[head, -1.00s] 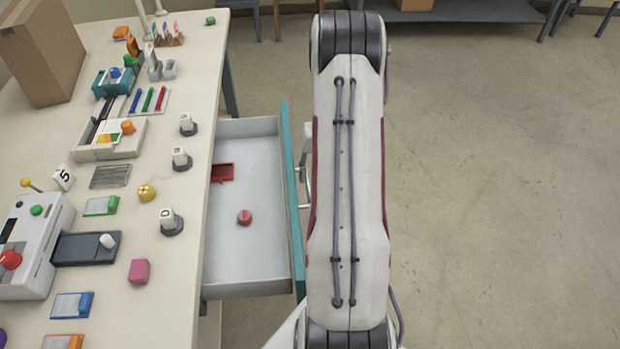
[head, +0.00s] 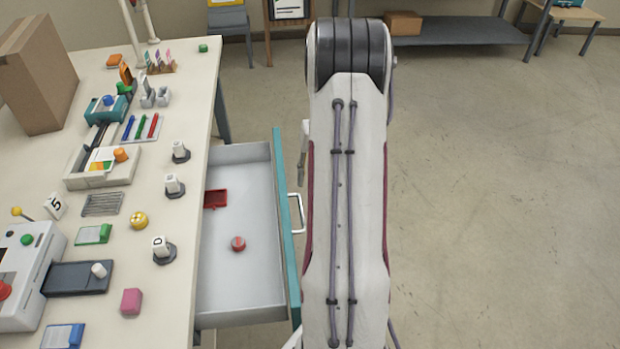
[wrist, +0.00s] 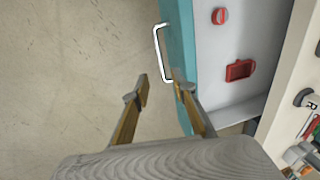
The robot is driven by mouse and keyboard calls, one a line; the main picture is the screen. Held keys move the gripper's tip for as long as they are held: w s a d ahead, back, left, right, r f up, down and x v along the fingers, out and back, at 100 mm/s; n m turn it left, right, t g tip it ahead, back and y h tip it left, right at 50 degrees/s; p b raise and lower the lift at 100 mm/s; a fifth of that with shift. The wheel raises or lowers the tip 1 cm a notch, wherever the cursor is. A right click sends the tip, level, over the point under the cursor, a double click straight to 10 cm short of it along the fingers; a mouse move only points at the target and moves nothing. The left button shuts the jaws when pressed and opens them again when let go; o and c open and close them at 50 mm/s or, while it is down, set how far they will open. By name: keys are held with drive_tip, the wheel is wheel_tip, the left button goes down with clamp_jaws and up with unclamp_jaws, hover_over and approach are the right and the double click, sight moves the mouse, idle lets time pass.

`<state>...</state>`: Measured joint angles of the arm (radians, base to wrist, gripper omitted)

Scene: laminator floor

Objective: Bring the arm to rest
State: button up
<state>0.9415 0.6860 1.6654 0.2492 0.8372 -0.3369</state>
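My gripper (wrist: 160,92) shows in the wrist view with its two fingers spread apart and nothing between them. It is near the teal front of the open drawer (wrist: 180,45), and one finger overlaps that front in the picture. The white drawer handle (wrist: 157,55) lies beyond the fingertips, and I see no contact with it. In the head view my arm rises beside the drawer, and the gripper is hidden behind it, apart from a small part at the arm's left edge.
The drawer (head: 283,240) stands pulled out from the cream table (head: 170,300). It holds a red round piece (head: 238,244) and a red tray (head: 216,198). Small stands, blocks and machines crowd the table. The floor to the right (head: 480,200) is clear; a grey shelf (head: 460,32) stands behind.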

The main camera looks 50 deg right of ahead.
idle(0.6)
drive_tip(key=s+a+r+n+t, duration=0.1)
drive_tip(key=s+a+r+n, duration=0.2)
drive_tip(key=a+r, duration=0.5)
drive_tip(key=s+a+r+n+t+h, duration=0.1)
drive_tip(key=s+a+r+n, duration=0.2)
drive_tip(key=a, duration=1.6)
drive_tip(key=s+a+r+n+t, duration=0.2)
drive_tip(key=s+a+r, duration=0.5)
drive_tip(key=a+r, duration=0.6)
drive_tip(key=shift+a+r+n+h, duration=0.25)
drive_tip(key=shift+r+n+h, duration=0.05)
drive_tip(key=shift+r+n, duration=0.1)
drive_tip(key=shift+s, duration=0.1)
